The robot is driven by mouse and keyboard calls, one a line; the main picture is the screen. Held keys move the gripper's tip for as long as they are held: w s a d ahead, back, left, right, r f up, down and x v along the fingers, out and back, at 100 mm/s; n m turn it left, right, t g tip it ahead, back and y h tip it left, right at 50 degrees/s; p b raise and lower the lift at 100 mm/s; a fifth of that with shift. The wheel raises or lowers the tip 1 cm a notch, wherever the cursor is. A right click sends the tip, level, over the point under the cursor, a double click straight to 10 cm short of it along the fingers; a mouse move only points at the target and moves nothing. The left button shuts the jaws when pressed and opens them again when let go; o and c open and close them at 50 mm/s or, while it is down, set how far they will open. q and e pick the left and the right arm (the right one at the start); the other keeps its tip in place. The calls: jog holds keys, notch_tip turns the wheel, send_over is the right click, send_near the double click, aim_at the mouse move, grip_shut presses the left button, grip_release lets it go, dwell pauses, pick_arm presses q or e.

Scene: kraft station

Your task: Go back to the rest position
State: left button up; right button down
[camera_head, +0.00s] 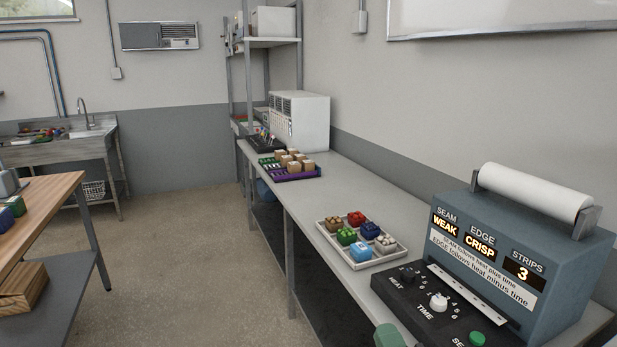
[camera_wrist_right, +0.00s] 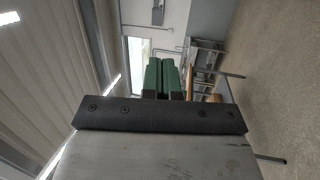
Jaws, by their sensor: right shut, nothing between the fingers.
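My right gripper (camera_wrist_right: 162,78) shows in the right wrist view with its two green fingers together and nothing between them. Behind the fingers are a window, a wall and part of a sink or table area, with no object near the fingertips. In the head view only a green tip of this gripper (camera_head: 389,336) shows at the bottom edge, in front of the sealing machine's dark control panel (camera_head: 440,307). I cannot tell whether it touches the panel. My left gripper is in neither view.
The blue-grey sealing machine (camera_head: 560,270) with a white roll stands at right on a long bench (camera_head: 375,205). A tray (camera_head: 402,247) of small coloured boxes lies beside it. Farther back are a purple rack (camera_head: 312,174) and a white cabinet (camera_head: 315,122). A wooden table (camera_head: 40,210) stands left; floor between is clear.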

jog(key=s+d+f+m+g+h, duration=0.65)
jog(key=s+f+m, duration=0.25)
jog(key=f+m, duration=0.3)
jog(key=s+f+m+g+y, duration=0.1)
jog(key=s+f+m+g, duration=0.3)
jog(key=s, duration=0.4)
jog(key=s+f+m+g+y, duration=0.1)
jog(key=s+f+m+g, duration=0.15)
jog(key=s+g, duration=0.5)
notch_tip(320, 180, down, 28)
jog(key=s, duration=0.2)
jog(key=s+d+f, duration=0.3)
jog(key=s+f, duration=1.1)
jog(key=s, duration=0.1)
jog(key=shift+s+d+f+n+g, duration=0.35)
jog(key=shift+s+d+n+g, duration=0.05)
jog(key=shift+n, duration=0.05)
jog(key=shift+h, duration=0.25)
